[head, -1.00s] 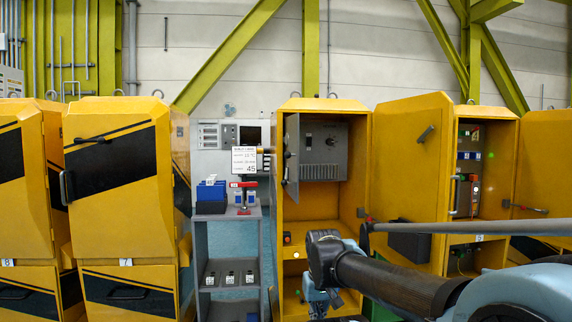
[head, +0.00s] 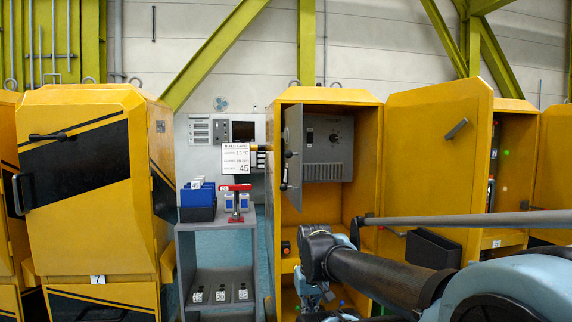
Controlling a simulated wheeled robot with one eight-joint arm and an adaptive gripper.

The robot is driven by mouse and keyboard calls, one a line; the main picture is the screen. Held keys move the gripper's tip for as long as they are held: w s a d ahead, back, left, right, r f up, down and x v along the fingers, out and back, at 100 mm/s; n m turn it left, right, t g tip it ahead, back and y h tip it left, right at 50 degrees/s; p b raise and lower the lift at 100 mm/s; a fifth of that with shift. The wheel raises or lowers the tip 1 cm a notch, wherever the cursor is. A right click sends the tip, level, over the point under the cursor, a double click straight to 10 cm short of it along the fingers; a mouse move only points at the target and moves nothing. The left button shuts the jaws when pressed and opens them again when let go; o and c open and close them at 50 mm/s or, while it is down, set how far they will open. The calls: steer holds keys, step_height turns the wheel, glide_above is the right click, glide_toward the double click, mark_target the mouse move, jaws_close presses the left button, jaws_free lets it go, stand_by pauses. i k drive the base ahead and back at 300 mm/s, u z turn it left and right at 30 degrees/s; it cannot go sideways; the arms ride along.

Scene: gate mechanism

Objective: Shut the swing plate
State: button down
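The grey swing plate (head: 293,155) stands open at the left side of the open yellow cabinet (head: 337,94). It is seen nearly edge-on, with dark handles on it. Behind it, a grey control box (head: 327,148) with a knob and slots fills the upper part of the cabinet. My gripper (head: 313,300) is low in front of the cabinet's lower part, below and apart from the swing plate. Its fingers are too small and cut off to show whether they are open. My arm crosses the lower right of the view.
The cabinet's yellow door (head: 435,150) stands open to the right, with a black bin (head: 432,248) on it. A grey cart (head: 216,224) with blue boxes, a red-handled tool (head: 236,205) and a card (head: 236,158) stands left. A closed yellow cabinet (head: 90,220) is further left.

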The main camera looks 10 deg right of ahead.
mark_target(292, 117)
steer(key=u, duration=0.45)
steer(key=k, duration=1.1)
steer(key=u, duration=0.7)
steer(key=i, duration=0.65)
steer(key=z, duration=0.1)
